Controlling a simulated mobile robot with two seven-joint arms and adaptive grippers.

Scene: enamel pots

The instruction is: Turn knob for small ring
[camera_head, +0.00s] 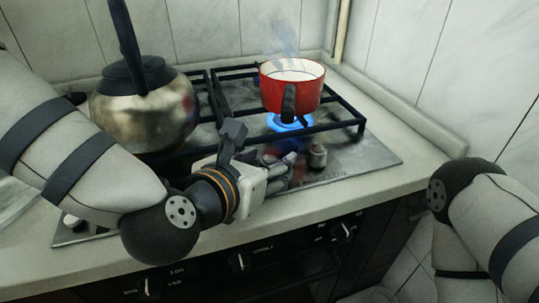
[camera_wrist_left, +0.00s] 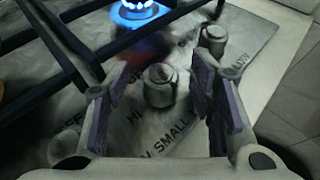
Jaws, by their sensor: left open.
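My left gripper (camera_head: 262,152) is over the right front of the cooktop panel, its fingers spread. In the left wrist view a grey knob (camera_wrist_left: 160,85) stands between the two open fingers, with gaps on both sides. Printed letters reading "SMALL" (camera_wrist_left: 180,130) lie on the panel beside it. A second knob (camera_wrist_left: 213,40) stands beyond the right finger; it also shows in the head view (camera_head: 318,155). A blue flame (camera_head: 290,123) burns on the ring under the red pot (camera_head: 270,92). My right gripper is out of view; only its arm shows at the right.
A metal kettle (camera_head: 140,115) stands on the left of the black grate (camera_head: 345,110), close to my left arm. The red pot's handle points toward the front. Oven knobs (camera_head: 240,262) line the front below the counter edge (camera_head: 370,195). Tiled walls close off the back and right.

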